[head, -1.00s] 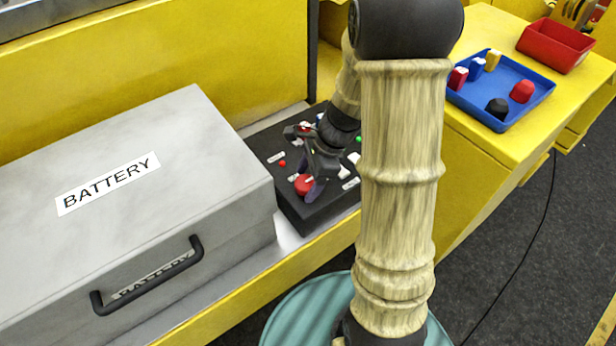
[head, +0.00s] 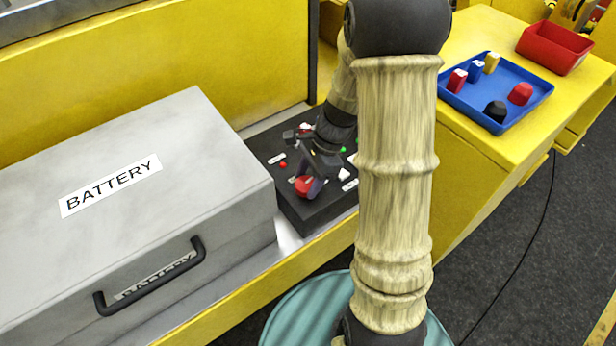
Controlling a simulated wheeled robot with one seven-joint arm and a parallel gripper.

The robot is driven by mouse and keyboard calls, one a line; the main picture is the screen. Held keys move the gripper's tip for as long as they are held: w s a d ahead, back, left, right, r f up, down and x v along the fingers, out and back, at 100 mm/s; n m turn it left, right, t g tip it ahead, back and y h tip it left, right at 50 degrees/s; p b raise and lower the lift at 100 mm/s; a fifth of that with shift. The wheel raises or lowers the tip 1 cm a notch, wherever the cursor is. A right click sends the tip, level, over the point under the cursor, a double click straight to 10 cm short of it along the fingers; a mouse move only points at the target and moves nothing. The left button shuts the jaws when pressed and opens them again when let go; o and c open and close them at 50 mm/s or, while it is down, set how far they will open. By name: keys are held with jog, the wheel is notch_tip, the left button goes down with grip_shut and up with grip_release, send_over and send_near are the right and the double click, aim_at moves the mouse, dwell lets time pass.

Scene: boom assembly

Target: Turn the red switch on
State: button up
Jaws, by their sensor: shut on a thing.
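The red switch (head: 303,187) is a round red knob near the front left of a black control panel (head: 333,207). My gripper (head: 309,187) reaches down over the panel from the back right, with its fingers at the red knob. It is shut on the red switch. The fingers hide part of the knob, so its exact turn angle cannot be told. Small white labels, a red light (head: 283,165) and a green light (head: 343,149) show on the panel. My arm hides the panel's right side.
A grey battery box (head: 235,143) with a black handle (head: 150,276) stands just left of the panel. A blue tray (head: 524,115) with several coloured pieces and a red bin (head: 554,47) sit on the yellow bench (head: 490,130) at the right.

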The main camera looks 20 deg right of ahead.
jog(key=n, duration=0.2)
jog(key=n+g+p, duration=0.1)
jog(key=n, duration=0.1)
jog(key=shift+w+r+n+g+h, duration=0.15)
jog(key=shift+n+g+h, duration=0.15)
jog(key=n+g+h+p, duration=0.1)
jog(key=n, duration=0.2)
jog(key=shift+a+n, duration=0.15)
jog(key=shift+n, duration=0.15)
jog(key=n+h+p, duration=0.1)
jog(key=n, duration=0.2)
jog(key=shift+w+n+g, duration=0.15)
jog(key=shift+n+g, duration=0.15)
jog(key=shift+g, duration=0.1)
jog(key=shift+a+n+h, duration=0.15)
jog(key=shift+n+h, duration=0.55)
jog(key=shift+n, duration=1.3)
jog(key=o, duration=1)
jog(key=shift+c, duration=0.2)
